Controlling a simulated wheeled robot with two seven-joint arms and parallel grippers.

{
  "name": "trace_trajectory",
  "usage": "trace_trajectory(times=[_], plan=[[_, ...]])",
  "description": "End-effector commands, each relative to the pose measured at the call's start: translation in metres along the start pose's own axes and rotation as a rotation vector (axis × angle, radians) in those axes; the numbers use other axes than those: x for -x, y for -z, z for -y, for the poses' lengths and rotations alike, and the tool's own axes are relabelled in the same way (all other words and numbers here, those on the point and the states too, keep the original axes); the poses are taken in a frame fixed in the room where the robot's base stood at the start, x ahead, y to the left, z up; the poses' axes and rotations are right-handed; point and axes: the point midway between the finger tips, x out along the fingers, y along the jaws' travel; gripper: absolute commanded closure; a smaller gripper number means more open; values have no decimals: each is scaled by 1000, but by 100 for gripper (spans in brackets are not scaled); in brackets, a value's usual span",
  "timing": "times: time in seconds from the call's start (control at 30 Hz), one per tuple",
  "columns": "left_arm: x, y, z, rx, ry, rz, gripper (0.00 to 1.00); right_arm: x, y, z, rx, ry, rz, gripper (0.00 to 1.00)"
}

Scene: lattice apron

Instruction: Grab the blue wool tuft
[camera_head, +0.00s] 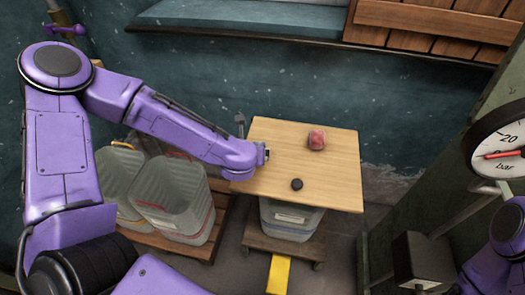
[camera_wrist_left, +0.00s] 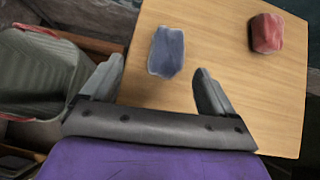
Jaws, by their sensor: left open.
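The blue wool tuft (camera_wrist_left: 166,52) is a slate-blue, roughly rectangular lump on the wooden table, seen in the left wrist view near the table's left edge. I cannot make it out in the head view, where my left wrist covers part of that table side. My left gripper (camera_wrist_left: 160,68) is open, with one finger on each side of the tuft in the picture and the tuft slightly ahead of the tips. I cannot tell whether they touch. In the head view the left gripper (camera_head: 264,152) is at the table's left side. My right gripper is out of view.
The table (camera_head: 335,185) also carries a red tuft (camera_head: 317,139) toward the back and a small black round object (camera_head: 297,184) toward the front. Clear crates (camera_head: 172,200) stand left of the table. A pressure gauge (camera_head: 500,142) is at the right. The table's right side is clear.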

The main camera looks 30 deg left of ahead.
Motion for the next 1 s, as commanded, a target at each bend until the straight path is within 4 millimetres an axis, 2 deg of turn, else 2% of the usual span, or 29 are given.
trace_trajectory(times=[0.1, 0.27, 0.5, 0.77, 0.8, 0.87, 0.9, 0.97, 1.0], plan=[[-23, 0, 5, -14, 5, -2, 12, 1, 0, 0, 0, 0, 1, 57], [-41, 0, 10, -20, 8, -2, 12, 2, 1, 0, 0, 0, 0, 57], [-82, -1, 13, -20, 6, -3, 12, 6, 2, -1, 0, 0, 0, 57], [-88, -1, 12, -19, 7, -2, 12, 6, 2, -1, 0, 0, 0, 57], [-88, -1, 12, -19, 7, -2, 18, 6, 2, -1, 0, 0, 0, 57], [-88, -1, 12, -19, 7, -2, 38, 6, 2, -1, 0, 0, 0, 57], [-88, -1, 12, -19, 7, -2, 51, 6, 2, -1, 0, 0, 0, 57], [-88, -1, 12, -19, 7, -2, 69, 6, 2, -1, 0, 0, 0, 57], [-88, -1, 12, -19, 7, -2, 70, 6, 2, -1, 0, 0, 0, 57]])
